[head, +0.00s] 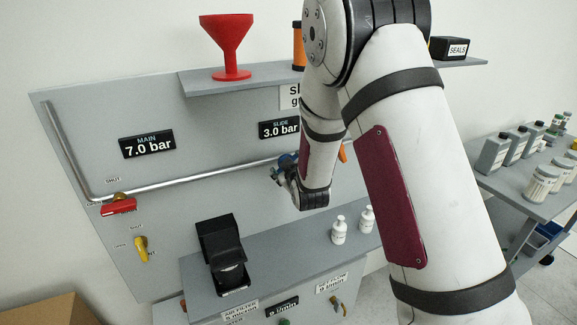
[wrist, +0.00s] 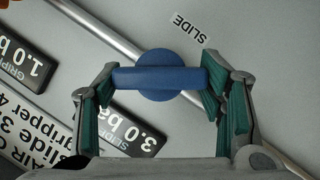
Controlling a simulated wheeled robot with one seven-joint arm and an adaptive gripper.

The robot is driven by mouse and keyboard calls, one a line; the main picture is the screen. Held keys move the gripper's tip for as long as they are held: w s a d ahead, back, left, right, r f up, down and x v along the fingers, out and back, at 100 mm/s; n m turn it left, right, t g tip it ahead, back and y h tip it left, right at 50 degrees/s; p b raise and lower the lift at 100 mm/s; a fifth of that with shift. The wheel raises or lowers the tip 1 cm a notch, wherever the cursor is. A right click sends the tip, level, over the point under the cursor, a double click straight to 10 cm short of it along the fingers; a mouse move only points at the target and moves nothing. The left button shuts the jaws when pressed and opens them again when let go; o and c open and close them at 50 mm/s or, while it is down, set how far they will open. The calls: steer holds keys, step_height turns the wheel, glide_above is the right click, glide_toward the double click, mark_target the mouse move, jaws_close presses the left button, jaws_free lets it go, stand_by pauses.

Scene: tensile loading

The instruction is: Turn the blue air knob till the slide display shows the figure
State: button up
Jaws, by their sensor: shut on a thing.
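The blue air knob (wrist: 160,77), a round disc with a raised bar, sits on the grey panel below the SLIDE label (wrist: 190,28) in the wrist view. My gripper (wrist: 161,80) is shut on the bar, with green-padded fingers at its two ends. In the head view, the knob (head: 286,160) is mostly hidden behind my gripper (head: 283,170). The slide display (head: 279,130) reads 3.0 bar; it also shows, upside down and partly covered, in the wrist view (wrist: 135,128). A sign (wrist: 35,135) reads "slide 3" and "gripper 4", the rest hidden.
A metal pipe (head: 200,175) crosses the panel behind the knob. The main display (head: 147,145) reads 7.0 bar. A red valve handle (head: 119,207) and a yellow one (head: 141,248) are at left. Two white bottles (head: 338,230) stand on the ledge below my gripper.

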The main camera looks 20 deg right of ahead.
steer(key=o, duration=1.2)
steer(key=shift+c, duration=0.2)
steer(key=shift+s, duration=0.1)
steer(key=v, duration=1.1)
steer(key=shift+s+r, duration=0.2)
steer(key=shift+s, duration=0.15)
